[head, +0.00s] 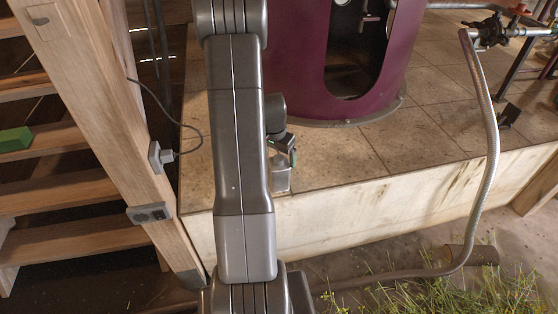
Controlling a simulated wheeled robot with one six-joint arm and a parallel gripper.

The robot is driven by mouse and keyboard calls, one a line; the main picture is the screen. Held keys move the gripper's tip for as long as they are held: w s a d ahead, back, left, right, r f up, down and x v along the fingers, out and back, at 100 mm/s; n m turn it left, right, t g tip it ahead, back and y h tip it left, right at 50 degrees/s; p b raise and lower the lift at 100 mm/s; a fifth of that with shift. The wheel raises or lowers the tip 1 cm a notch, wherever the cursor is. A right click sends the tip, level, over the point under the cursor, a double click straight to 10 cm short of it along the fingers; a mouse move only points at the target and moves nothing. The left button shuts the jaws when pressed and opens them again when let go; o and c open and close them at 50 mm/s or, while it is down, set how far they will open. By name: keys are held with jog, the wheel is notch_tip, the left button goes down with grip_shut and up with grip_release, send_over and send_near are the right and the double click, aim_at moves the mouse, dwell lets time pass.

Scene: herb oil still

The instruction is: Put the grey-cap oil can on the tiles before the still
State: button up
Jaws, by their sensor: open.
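The still (398,75) is a purple round body with a dark arched opening, standing on the tiles (330,150) of a raised platform. My gripper (287,155) is partly hidden behind my own arm, low over the tiles near the platform's front edge, to the left of and before the still. A small grey, box-like thing (281,180) shows just below it at the tile edge. It may be the grey-cap oil can, but its cap is not clear. I cannot tell whether the gripper touches it. The jaws are open.
Wooden stairs (75,195) and a post with a socket and cable stand at the left. A grey hose (491,130) hangs over the platform's right front. Cut herbs (450,290) lie on the floor. The tiles between my gripper and the hose are clear.

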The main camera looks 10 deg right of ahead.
jog(key=r, duration=0.5)
jog(key=s+r, duration=0.1)
jog(key=r, duration=0.2)
jog(key=shift+a+r+p, duration=0.15)
jog(key=shift+a+p, duration=0.15)
jog(key=shift+a, duration=0.1)
